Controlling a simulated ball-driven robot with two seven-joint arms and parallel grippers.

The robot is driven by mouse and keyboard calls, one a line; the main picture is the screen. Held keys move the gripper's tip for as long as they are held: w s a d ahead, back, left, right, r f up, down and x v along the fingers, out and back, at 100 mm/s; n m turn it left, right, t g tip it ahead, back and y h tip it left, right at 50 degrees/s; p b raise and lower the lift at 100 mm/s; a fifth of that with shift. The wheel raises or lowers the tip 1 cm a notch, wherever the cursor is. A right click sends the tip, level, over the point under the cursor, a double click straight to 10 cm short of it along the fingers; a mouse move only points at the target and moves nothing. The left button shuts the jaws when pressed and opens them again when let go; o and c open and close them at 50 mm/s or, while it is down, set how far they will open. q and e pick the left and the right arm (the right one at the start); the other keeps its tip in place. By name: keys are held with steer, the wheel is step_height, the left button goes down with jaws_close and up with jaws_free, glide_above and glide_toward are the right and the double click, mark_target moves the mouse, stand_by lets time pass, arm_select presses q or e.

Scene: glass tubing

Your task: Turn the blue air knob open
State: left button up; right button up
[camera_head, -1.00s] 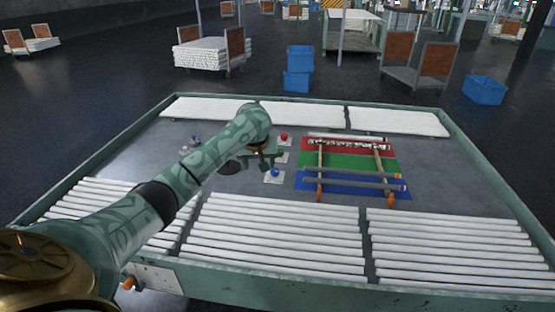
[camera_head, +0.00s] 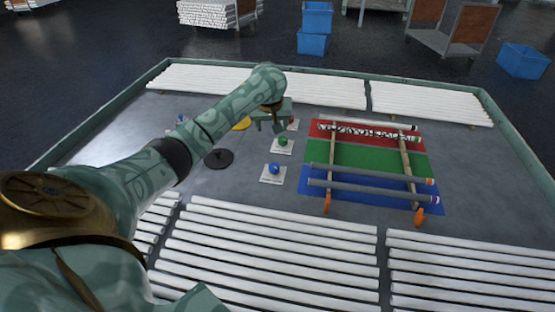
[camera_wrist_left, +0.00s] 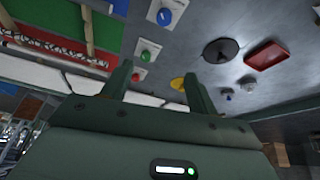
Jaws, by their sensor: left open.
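The blue air knob (camera_head: 274,169) sits on a white plate on the grey tabletop, nearest of three knobs in the head view. It also shows at the top of the left wrist view (camera_wrist_left: 164,16). The green knob (camera_head: 283,141) is behind it, and the red knob (camera_head: 293,121) is farther back, partly hidden. My left gripper (camera_head: 269,128) is open and empty, beside the green and red knobs and apart from the blue one. In the wrist view its fingers (camera_wrist_left: 160,75) are spread with nothing between them. My right gripper is not in view.
A rack (camera_head: 404,160) with tubes stands right of the knobs over red, green and blue mats (camera_head: 370,152). White tubes (camera_head: 270,250) lie along the near edge. A dark disc (camera_head: 218,159) lies left of the knobs. A red tray (camera_wrist_left: 266,55) shows in the wrist view.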

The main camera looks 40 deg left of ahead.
arm_select(q)
steer(key=b, duration=0.7)
glide_toward(274, 166)
steer(key=b+x, duration=0.8)
steer(key=b, duration=0.1)
steer(key=shift+s+d+f+b, duration=0.1)
steer(key=shift+s+b, duration=0.05)
steer(key=shift+b, duration=0.25)
steer(key=shift+w+f+b, duration=0.2)
steer(key=shift+f+b, duration=0.1)
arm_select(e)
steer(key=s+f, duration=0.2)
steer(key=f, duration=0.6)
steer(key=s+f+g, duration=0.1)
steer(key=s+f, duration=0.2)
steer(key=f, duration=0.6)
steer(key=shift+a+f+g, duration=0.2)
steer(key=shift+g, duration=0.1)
arm_select(q)
steer(key=shift+r, duration=0.1)
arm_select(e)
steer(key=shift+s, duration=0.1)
arm_select(q)
steer(key=c, duration=1)
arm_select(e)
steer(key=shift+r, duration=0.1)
